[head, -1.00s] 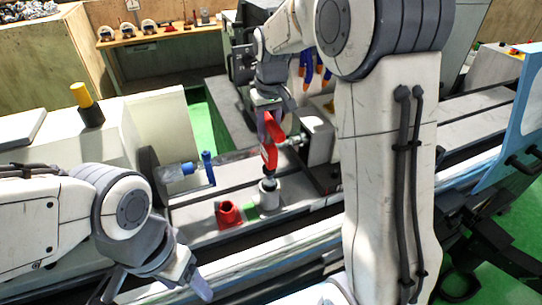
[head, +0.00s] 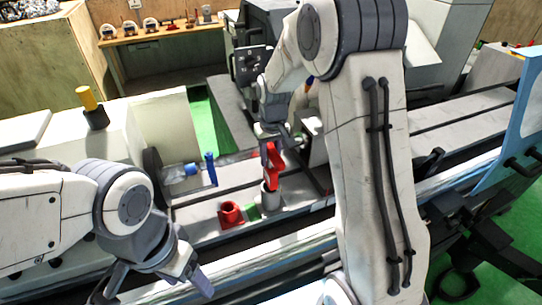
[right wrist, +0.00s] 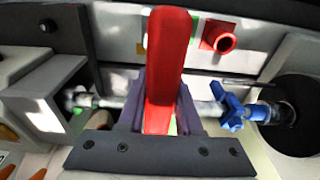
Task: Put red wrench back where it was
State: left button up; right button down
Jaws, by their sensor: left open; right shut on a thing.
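The red wrench (head: 273,170) is held upright in my right gripper (head: 271,141) above the machine bed. It also shows large between the fingers in the right wrist view (right wrist: 165,65). In the head view its lower end overlaps the top of a pale round holder (head: 270,199); I cannot tell whether it is inside or in front. A red holder with a round hole (head: 230,214) stands to the left, and also shows in the right wrist view (right wrist: 220,39). My left gripper (head: 150,285) is open and empty at the lower left.
A green piece (head: 253,212) sits between the red and pale holders. A blue clamp (head: 210,168) is on the shaft at the left. A yellow and black knob (head: 91,107) stands on the white housing. Bare bed (head: 460,125) lies to the right.

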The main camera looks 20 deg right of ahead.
jog(key=c, duration=0.6)
grip_release()
jog(key=shift+f, duration=0.1)
